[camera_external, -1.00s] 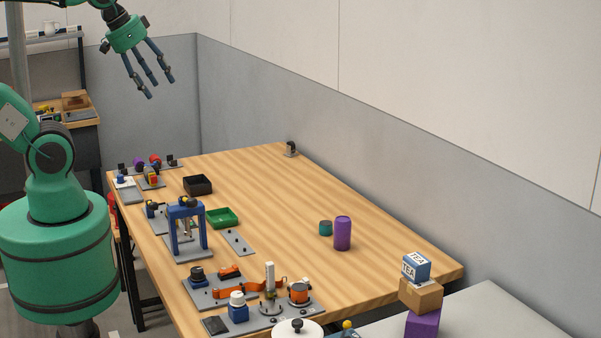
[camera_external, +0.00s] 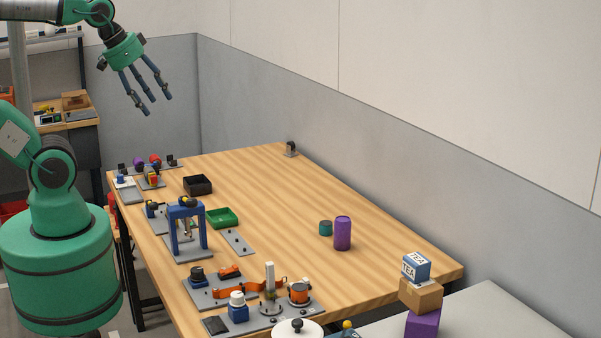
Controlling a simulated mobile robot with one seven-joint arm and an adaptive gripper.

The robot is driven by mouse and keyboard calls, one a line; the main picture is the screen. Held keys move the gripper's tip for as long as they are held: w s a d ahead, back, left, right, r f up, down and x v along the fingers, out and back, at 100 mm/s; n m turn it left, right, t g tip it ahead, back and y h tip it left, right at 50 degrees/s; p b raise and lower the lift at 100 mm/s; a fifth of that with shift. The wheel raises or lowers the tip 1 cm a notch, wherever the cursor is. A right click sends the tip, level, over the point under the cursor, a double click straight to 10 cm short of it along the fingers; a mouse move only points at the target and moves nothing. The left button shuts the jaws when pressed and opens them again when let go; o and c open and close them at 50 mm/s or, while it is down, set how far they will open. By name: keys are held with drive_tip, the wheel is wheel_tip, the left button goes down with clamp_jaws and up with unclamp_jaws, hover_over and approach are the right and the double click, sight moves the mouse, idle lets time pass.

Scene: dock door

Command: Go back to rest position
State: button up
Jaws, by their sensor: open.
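My gripper (camera_external: 147,92) hangs in the air at the upper left of the external view. It has a green palm and several spread blue-grey fingers that point downward. It is open with nothing between the fingers. It shows above and behind the far left end of the wooden table (camera_external: 290,190), well apart from its surface.
On the table stand a purple cylinder (camera_external: 342,233), a teal cup (camera_external: 325,228), a green tray (camera_external: 222,219), a black box (camera_external: 197,185) and a blue press-like frame (camera_external: 187,228). A tea box (camera_external: 416,266) tops a stack at right. The table's middle is clear.

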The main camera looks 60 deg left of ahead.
wheel_tip(320, 180, down, 7)
drive_tip(key=b, duration=0.6)
idle(1.0)
